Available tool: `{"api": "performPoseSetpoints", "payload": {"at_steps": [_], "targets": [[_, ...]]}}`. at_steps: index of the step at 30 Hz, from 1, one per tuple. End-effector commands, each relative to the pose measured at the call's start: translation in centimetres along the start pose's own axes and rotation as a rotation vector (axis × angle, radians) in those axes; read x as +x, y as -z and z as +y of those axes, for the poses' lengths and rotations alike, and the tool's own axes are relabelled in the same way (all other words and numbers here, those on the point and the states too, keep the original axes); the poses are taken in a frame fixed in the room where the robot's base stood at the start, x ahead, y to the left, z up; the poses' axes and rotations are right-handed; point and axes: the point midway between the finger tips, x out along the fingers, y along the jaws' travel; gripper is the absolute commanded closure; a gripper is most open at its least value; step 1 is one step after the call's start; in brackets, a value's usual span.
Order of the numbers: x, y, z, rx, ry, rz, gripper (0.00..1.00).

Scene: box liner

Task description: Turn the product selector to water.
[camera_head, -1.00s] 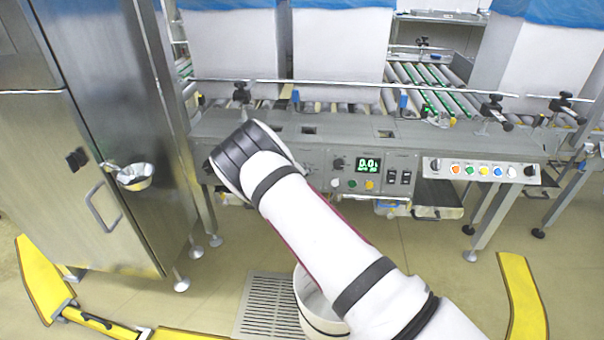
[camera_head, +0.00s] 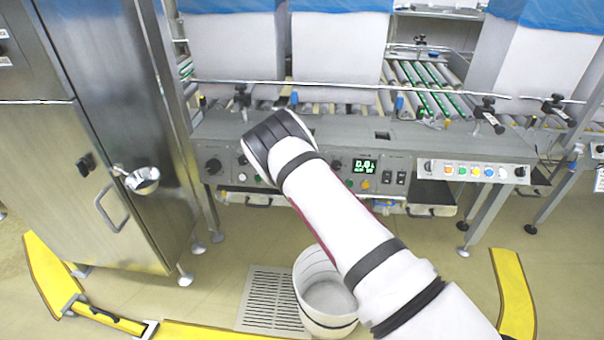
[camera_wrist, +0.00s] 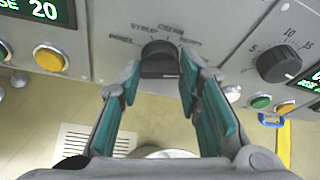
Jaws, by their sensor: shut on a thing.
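The product selector is a black knob (camera_wrist: 160,62) on the grey panel in the wrist view. Printed words arc above it; "SYRUP" and "CREAM" are readable at the upper left and top, while the outer words are too blurred to tell. My gripper (camera_wrist: 160,72) has its teal-padded fingers on either side of the knob, shut on it. The knob's pointer direction is not clear. In the head view my arm's wrist covers the knob and the gripper.
In the wrist view a numbered dial (camera_wrist: 280,62) lies right of the selector, and a yellow button (camera_wrist: 50,58) left. In the head view a digital display (camera_head: 366,165) is right of my wrist. A steel cabinet (camera_head: 110,130) stands left; a white bin (camera_head: 325,262) stands below.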

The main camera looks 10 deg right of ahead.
Motion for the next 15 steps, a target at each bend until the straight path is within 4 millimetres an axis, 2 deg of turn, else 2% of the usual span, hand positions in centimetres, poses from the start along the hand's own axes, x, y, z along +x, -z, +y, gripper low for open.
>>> {"api": "performPoseSetpoints", "payload": {"at_steps": [10, 11, 13, 15], "targets": [[0.05, 0.09, -0.01, 0.005, 0.0, 0.001, 0.96], [0.05, 0.09, -0.01, 0.005, 0.0, 0.001, 0.66], [0.05, 0.08, -0.01, 0.005, 0.0, 0.001, 0.5], [0.04, 0.07, -0.01, 0.005, 0.0, 0.001, 0.48]]}}
